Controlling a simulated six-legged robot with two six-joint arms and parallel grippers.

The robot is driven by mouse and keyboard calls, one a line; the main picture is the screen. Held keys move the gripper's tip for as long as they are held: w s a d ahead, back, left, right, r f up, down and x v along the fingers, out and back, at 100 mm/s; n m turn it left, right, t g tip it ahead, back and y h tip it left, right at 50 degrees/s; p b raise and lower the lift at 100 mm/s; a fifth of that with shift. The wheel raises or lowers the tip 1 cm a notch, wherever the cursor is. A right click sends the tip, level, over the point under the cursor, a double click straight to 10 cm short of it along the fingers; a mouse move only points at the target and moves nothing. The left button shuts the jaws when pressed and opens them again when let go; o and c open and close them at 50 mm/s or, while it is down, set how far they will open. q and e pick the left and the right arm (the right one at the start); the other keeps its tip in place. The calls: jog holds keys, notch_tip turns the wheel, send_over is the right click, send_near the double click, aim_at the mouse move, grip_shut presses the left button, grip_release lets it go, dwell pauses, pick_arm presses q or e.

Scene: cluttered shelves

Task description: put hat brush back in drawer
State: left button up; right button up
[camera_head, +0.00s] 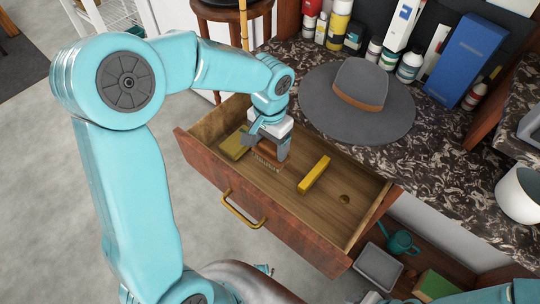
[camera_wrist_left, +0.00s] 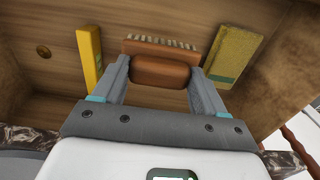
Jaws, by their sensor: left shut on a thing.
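The hat brush (camera_wrist_left: 160,70) is a brown block with pale bristles along its far edge in the left wrist view. My left gripper (camera_wrist_left: 158,80) is shut on it, one finger at each side. In the head view the brush (camera_head: 267,158) shows below my left gripper (camera_head: 268,146), inside the open wooden drawer (camera_head: 325,215). I cannot tell whether the brush touches the drawer floor. My right gripper is not seen clearly; only a bit of teal arm shows at the bottom right.
In the drawer lie a yellow bar (camera_head: 314,174) to the right and a yellow-green block (camera_head: 234,146) to the left. A grey hat (camera_head: 320,108) sits on the marble counter (camera_head: 440,150) behind. Bottles and a blue box (camera_head: 469,60) stand at the back.

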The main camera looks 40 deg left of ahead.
aim_at(270, 155)
pick_arm(q)
notch_tip(270, 155, down, 5)
jog(key=shift+r+b, duration=0.1)
jog(key=shift+b, duration=0.25)
jog(key=shift+f, duration=0.2)
jog(key=o, duration=1.1)
jog(key=shift+r, duration=0.1)
